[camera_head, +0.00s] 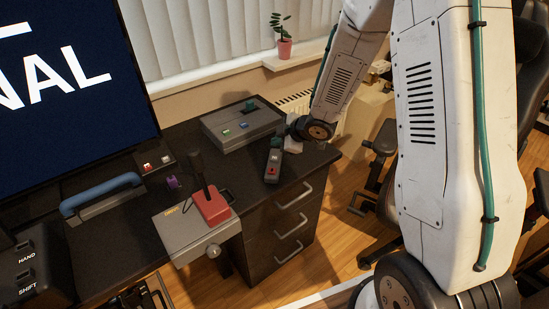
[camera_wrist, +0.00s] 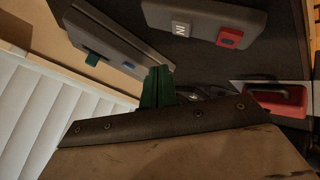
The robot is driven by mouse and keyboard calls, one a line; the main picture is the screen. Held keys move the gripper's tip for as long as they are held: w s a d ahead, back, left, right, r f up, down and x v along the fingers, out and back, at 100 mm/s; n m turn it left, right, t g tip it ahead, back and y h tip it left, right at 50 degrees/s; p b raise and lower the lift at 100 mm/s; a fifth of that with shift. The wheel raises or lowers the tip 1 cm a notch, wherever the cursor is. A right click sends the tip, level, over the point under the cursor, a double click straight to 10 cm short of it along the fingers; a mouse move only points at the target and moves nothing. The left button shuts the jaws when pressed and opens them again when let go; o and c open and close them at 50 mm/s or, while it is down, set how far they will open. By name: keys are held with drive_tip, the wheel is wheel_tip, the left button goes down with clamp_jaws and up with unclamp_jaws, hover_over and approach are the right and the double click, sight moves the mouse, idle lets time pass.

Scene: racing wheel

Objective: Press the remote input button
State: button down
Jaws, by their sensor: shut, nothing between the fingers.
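The remote is a small dark grey box (camera_head: 273,160) near the right end of the black desk. It has a red button (camera_head: 271,171) and white lettering. In the wrist view the remote (camera_wrist: 205,14) lies at the top, with its red button (camera_wrist: 230,37) uncovered. My gripper (camera_head: 276,142) is by the remote's far end in the head view. In the wrist view its green fingers (camera_wrist: 157,88) are shut and empty, below and left of the remote. I cannot tell whether they touch it.
A grey console (camera_head: 240,126) with blue and green buttons stands behind the remote. A red joystick (camera_head: 212,204) on a grey mount (camera_head: 180,236) is at the desk's front edge. A monitor (camera_head: 75,75) stands at left. A potted plant (camera_head: 284,45) sits on the windowsill.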

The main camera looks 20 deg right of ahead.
sight(277, 159)
drive_tip(key=shift+f, duration=1.9)
drive_tip(key=shift+f, duration=0.1)
idle(0.5)
drive_tip(key=shift+f, duration=0.3)
drive_tip(key=shift+f, duration=0.4)
idle(0.8)
drive_tip(key=shift+r, duration=0.8)
drive_tip(key=shift+r, duration=2.55)
